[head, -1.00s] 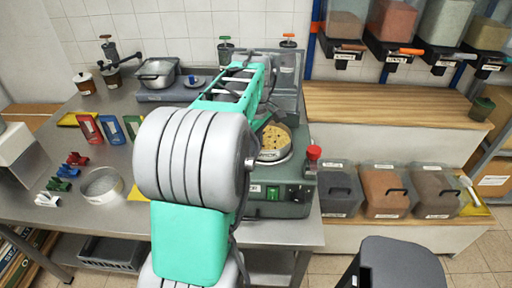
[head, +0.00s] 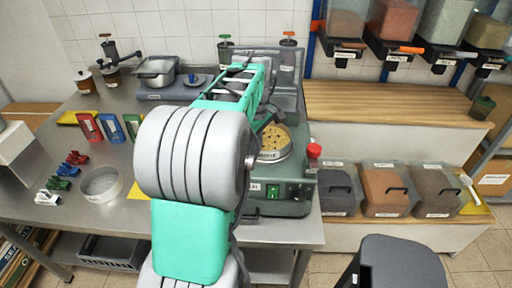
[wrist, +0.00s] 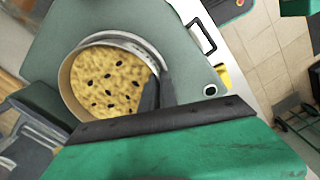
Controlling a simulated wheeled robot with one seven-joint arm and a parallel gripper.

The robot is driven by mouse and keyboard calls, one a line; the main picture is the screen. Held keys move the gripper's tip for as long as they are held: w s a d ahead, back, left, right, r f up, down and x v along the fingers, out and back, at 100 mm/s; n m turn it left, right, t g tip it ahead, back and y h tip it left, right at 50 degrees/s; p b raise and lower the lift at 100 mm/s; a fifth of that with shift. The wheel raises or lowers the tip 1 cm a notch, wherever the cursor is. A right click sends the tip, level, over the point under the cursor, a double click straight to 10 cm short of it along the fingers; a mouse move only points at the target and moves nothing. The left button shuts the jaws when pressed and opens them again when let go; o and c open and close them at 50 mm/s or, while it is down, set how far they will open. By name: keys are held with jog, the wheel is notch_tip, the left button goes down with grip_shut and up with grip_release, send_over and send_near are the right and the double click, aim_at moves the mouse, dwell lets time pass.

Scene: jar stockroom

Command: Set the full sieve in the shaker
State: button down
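The full sieve (head: 268,156), a round pan of yellow grains with dark bits, is at the shaker (head: 290,208), the grey-green machine at the right end of the steel table. It also shows in the wrist view (wrist: 66,92), over a pale metal ring on the shaker. I cannot tell whether it rests fully in its seat. My gripper (wrist: 158,92) is at the sieve's right rim in the wrist view, its dark fingers close together across the wall, apparently shut on it. In the head view my arm hides the gripper and part of the shaker.
An empty sieve (head: 84,190) stands on the steel table at left, near small red, green, blue and white clips. A red knob (head: 313,150) rises at the shaker's right. Lidded bins (head: 385,190) stand to the right.

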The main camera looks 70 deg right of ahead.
jog(key=shift+f, duration=0.15)
jog(key=c, duration=1.9)
grip_release()
jog(key=shift+c, duration=0.2)
notch_tip(320, 180, up, 11)
jog(key=p, duration=0.8)
jog(key=shift+a, duration=0.1)
